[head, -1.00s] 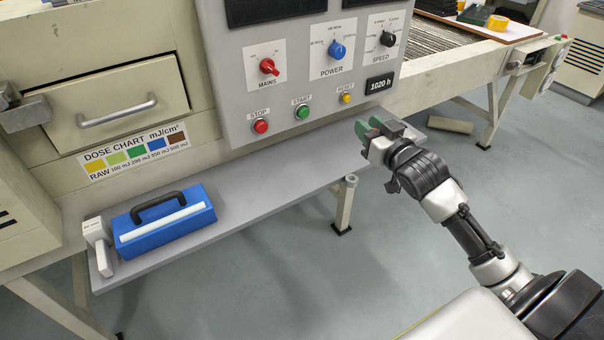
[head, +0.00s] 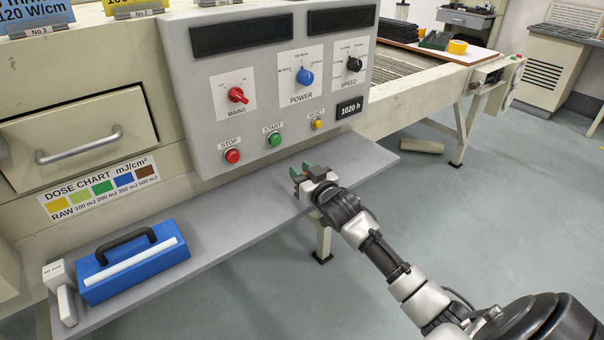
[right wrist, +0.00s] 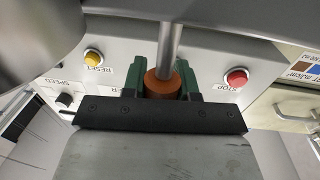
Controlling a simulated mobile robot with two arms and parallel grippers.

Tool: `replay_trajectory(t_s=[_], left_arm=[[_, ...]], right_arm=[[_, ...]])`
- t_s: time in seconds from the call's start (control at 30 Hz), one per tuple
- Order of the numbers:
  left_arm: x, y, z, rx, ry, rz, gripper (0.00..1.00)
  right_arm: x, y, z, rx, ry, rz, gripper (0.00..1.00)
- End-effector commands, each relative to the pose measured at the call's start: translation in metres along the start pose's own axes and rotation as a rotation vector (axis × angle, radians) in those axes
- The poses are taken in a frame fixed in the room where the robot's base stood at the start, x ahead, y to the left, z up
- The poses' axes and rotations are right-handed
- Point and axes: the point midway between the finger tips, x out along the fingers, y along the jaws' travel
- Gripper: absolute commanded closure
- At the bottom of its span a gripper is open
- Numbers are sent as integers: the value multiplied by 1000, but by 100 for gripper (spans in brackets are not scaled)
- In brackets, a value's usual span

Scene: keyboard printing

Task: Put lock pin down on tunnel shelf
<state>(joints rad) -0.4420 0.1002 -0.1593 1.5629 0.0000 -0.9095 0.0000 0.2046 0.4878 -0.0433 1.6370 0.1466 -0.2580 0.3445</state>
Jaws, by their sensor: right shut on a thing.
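The lock pin, a grey metal rod with an orange-brown collar (right wrist: 163,86), shows in the right wrist view between the green fingers of my right gripper (right wrist: 165,78). In the head view my right gripper (head: 304,171) is shut on it, with only a small brownish bit visible between the green fingertips. The tunnel shelf (head: 235,205) is the long grey ledge below the control panel. The gripper is over or close by its front edge, right of the middle; the gap to the shelf cannot be told. My left gripper is not in view.
A blue case (head: 135,265) with a black handle and a small white-grey device (head: 62,290) occupy the shelf's left end. The control panel (head: 200,120) with knobs and buttons overhangs behind the gripper. The shelf between case and gripper is bare, as is its right end.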

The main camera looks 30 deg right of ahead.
Motion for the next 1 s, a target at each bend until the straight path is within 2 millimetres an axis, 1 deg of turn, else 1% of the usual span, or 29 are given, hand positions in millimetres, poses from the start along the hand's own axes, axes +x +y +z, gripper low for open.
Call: replay_trajectory(t_s=[0.27,0.3,0.43,0.77,0.87,1.0], left_arm=[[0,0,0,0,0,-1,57],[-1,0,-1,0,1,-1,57],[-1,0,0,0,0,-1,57],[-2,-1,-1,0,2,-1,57],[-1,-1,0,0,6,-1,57],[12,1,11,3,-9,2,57]], right_arm=[[0,0,2,0,0,0,100],[0,0,1,0,0,0,66],[0,0,1,0,0,0,46],[-2,0,-1,0,0,0,46],[-13,0,0,1,-2,-1,46],[-41,0,0,1,-3,-1,46]])
